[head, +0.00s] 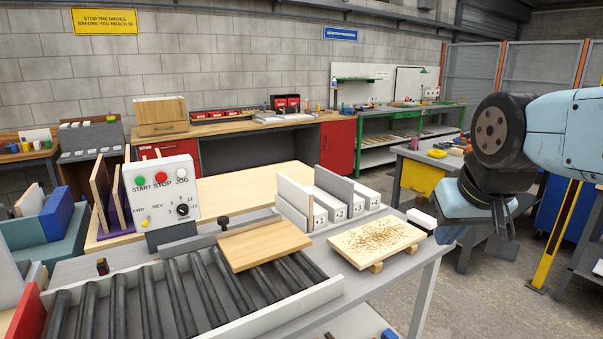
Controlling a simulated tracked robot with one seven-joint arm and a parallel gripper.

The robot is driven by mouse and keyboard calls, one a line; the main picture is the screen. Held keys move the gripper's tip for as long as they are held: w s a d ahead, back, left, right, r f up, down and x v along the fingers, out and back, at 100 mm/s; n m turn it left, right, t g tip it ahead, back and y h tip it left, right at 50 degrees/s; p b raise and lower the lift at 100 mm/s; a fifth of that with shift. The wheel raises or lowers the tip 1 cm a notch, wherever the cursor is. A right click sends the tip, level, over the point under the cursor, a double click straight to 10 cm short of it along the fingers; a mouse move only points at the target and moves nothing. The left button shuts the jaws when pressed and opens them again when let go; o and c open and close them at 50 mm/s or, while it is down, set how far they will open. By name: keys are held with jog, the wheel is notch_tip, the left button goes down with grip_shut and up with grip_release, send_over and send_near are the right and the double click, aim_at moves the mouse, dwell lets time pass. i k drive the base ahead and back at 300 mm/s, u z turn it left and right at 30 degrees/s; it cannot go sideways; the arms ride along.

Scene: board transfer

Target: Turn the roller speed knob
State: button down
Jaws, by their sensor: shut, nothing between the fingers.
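The roller speed knob (183,210) is a small black dial with a light mark, low on the right of a pale control box (163,191). Small numbers surround it, but I cannot read its setting for sure. Above it are a green START button (141,181), a red STOP button (161,178) and a white JOG button (181,174). My arm reaches in from the right edge, well apart from the box. I cannot make out my gripper's fingers in this view.
A roller conveyor (325,291) runs in front of the box, with a wooden board (263,243) across its far end. Another board with chips (376,241) rests on blocks to the right. Upright boards (101,200) stand close behind the box at left. White dividers (293,217) stand right.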

aim_at(182, 210)
jog(key=u, duration=2.35)
jog(key=k, duration=1.25)
jog(key=u, duration=0.65)
jog(key=i, duration=0.95)
jog(key=z, duration=0.95)
jog(key=i, duration=0.85)
jog(key=z, duration=0.55)
